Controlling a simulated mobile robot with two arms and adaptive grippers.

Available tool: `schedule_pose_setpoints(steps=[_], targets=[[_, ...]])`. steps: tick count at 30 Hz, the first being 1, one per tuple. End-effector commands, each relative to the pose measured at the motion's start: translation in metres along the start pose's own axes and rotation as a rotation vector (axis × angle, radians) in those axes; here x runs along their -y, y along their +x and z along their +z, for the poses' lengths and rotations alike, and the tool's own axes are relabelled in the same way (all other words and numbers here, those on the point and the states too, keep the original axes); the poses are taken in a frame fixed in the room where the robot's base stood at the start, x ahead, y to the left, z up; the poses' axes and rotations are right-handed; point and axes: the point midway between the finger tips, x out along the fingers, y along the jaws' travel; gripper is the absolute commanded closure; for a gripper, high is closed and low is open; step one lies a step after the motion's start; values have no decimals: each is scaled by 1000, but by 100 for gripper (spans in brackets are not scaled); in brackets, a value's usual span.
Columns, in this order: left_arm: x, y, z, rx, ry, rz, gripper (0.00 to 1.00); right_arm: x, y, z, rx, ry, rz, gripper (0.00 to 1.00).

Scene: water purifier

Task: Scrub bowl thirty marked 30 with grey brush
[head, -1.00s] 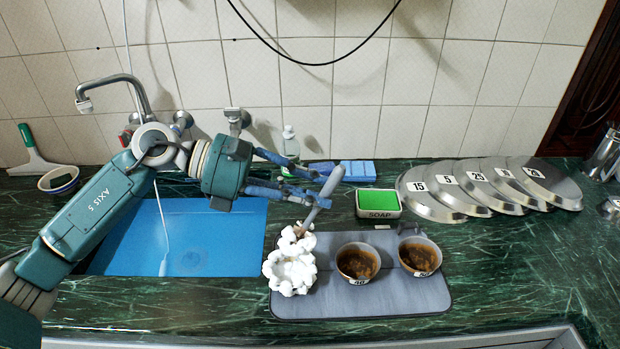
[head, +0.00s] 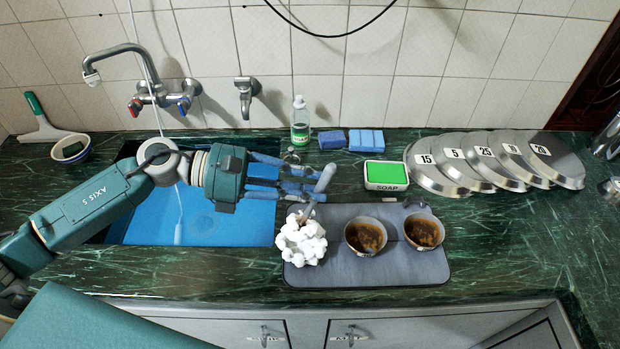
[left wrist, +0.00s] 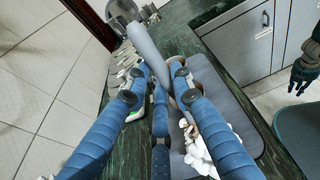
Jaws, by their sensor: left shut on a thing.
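My left gripper (head: 308,183) is shut on the grey brush (head: 325,179), held by its handle above the back of the grey mat (head: 420,274). The handle also shows in the left wrist view (left wrist: 146,45). The brush's lower end is near the back rim of a bowl heaped with white foam (head: 301,241); I cannot tell if they touch. Two bowls with brown dirt inside, a middle bowl (head: 366,236) and a right bowl (head: 424,231), stand on the mat. I cannot read the bowl labels now. My right gripper (left wrist: 304,70) is at the right of the left wrist view, its jaws unclear.
Behind are a soap dish (head: 386,176), blue sponges (head: 366,140), a bottle (head: 299,121) and a faucet (head: 150,92). Numbered metal lids (head: 470,160) lie at right. A blue sink (head: 215,228) is under my left arm. Counter right of the mat is clear.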

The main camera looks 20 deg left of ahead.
Motion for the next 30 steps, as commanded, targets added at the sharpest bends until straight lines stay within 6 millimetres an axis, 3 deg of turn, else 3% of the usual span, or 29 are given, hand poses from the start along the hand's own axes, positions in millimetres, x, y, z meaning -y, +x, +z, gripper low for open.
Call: schedule_pose_setpoints(steps=[16,30], targets=[[0,14,-55,0,1,0,100,9,50,-1,-8,6,-8,77],[0,16,-61,0,1,0,100,8,58,-2,-10,5,-7,77]])
